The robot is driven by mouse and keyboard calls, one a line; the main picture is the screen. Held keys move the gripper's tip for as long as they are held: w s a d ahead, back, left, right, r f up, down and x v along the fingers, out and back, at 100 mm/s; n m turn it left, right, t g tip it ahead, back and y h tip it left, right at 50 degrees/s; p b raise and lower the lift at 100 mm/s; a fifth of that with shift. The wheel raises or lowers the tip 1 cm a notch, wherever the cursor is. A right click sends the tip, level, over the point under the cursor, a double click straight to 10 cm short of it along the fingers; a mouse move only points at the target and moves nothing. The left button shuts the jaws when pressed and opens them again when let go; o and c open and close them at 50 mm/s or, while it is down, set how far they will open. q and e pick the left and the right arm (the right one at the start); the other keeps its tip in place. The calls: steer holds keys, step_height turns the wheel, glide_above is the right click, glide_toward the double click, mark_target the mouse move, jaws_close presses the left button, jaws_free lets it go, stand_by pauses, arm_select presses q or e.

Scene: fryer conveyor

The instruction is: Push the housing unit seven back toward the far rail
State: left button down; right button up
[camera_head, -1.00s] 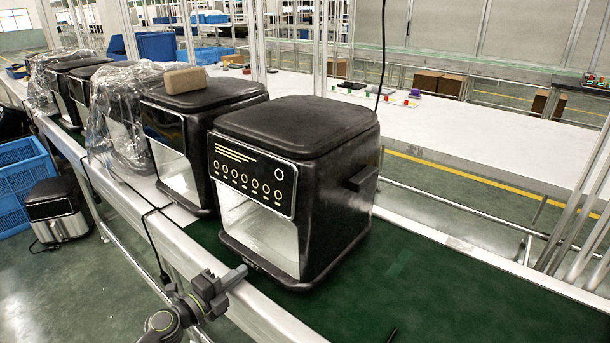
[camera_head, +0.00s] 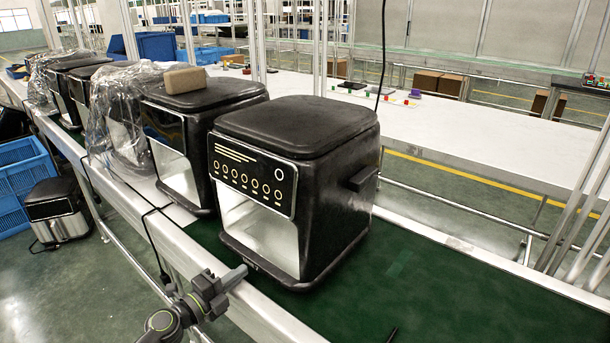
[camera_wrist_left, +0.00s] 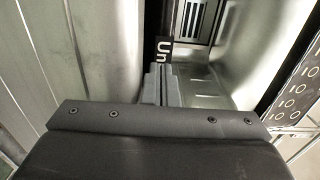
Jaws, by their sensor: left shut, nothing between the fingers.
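The nearest black housing unit (camera_head: 335,200) stands upright on the green belt, with a control panel above a pale open front. No number seven is readable on it. My left gripper (camera_head: 243,270) is at its lower front edge by the near rail, shut and empty. In the left wrist view, the shut fingertips (camera_wrist_left: 163,72) point at the housing's lower front, beside a partly hidden dark label (camera_wrist_left: 164,50) reading "Un". I cannot tell whether they touch it. A dark tip at the bottom edge of the head view may be my right gripper (camera_head: 392,334).
The near rail (camera_head: 185,255) runs along the belt's front, the far rail (camera_head: 480,260) along its back. A second housing (camera_head: 190,140) with a tan block (camera_head: 185,79) on top stands close at the left. Green belt (camera_head: 440,290) is clear to the right.

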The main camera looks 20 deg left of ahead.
arm_select(q)
steer(key=shift+w+d, duration=0.1)
steer(key=shift+w, duration=0.15)
stand_by(0.4)
steer(key=shift+p+x, duration=0.4)
steer(key=shift+x, duration=0.65)
steer(key=shift+w+r, duration=0.1)
steer(key=shift+s+a, duration=0.25)
steer(key=shift+s, duration=0.4)
steer(key=shift+b+v, duration=0.3)
steer(key=shift+v, duration=1.8)
